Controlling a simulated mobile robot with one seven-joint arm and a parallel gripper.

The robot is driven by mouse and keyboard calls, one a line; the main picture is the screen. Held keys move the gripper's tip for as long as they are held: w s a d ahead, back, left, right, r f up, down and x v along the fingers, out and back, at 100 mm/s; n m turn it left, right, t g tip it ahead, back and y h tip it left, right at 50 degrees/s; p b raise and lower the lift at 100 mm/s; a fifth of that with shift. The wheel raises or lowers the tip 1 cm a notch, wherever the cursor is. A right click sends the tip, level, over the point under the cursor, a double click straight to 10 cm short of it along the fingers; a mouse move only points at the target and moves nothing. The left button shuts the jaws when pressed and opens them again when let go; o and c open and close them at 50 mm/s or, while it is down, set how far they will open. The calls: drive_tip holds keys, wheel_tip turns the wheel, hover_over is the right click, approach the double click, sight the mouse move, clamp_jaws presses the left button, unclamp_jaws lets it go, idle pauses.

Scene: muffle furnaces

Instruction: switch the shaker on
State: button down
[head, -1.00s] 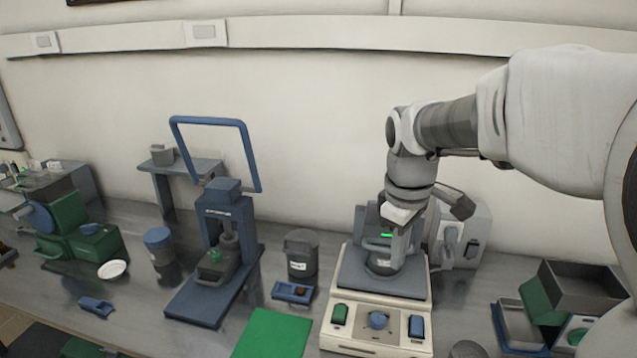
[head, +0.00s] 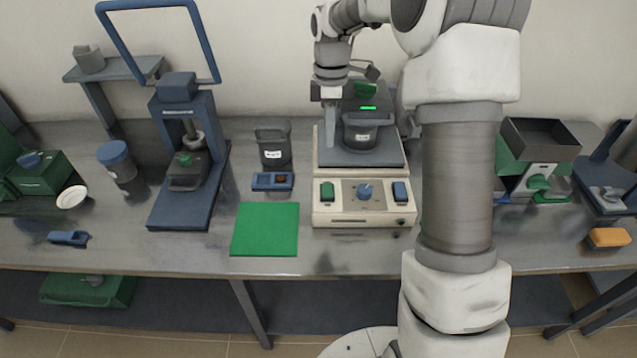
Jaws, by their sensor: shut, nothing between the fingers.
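The shaker (head: 381,215) is a cream box with a dark platform on top, standing on the bench in the middle of the head view. A dark grey labelled jar (head: 362,133) stands on the platform. My gripper (head: 330,139) is shut and empty, pointing down over the platform's left side. In the picture it is left of the jar and above the green switch; its height is hard to tell.
A similar jar (head: 274,148) and a small blue tray (head: 272,181) stand left of the shaker. A green mat (head: 265,229) lies in front of them. A blue press (head: 190,150) stands further left. My arm hides the bench just right of the shaker.

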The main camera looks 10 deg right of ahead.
sight(327, 194)
drive_tip(key=shift+w+a+f, duration=0.15)
drive_tip(key=shift+w+f, duration=0.1)
drive_tip(key=shift+f, duration=0.1)
drive_tip(key=f, duration=0.4)
drive_tip(key=s+f, duration=0.1)
drive_tip(key=f, duration=0.4)
drive_tip(key=s+f, duration=0.1)
drive_tip(key=f, duration=0.4)
drive_tip(key=shift+a, duration=0.15)
drive_tip(key=shift+b, duration=0.3)
